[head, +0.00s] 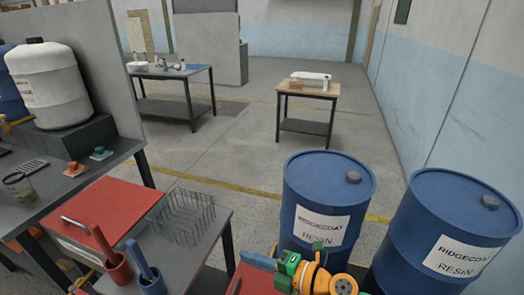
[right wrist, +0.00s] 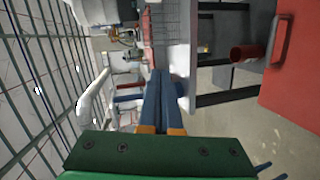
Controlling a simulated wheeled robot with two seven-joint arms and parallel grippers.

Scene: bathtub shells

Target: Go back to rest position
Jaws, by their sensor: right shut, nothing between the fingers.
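My right gripper (head: 254,259) is low in the head view, in front of the blue drums and to the right of the grey cart. Its green, yellow and orange wrist is beside it. In the right wrist view its two blue fingers (right wrist: 160,88) lie together, shut, with nothing between them. I do not see my left gripper.
The grey cart holds a wire basket (head: 187,212), a red box (head: 95,215), a red cup (head: 118,272) and a blue cup (head: 153,283). Two blue resin drums (head: 325,200) (head: 445,225) stand close on the right. Open floor (head: 235,150) lies beyond.

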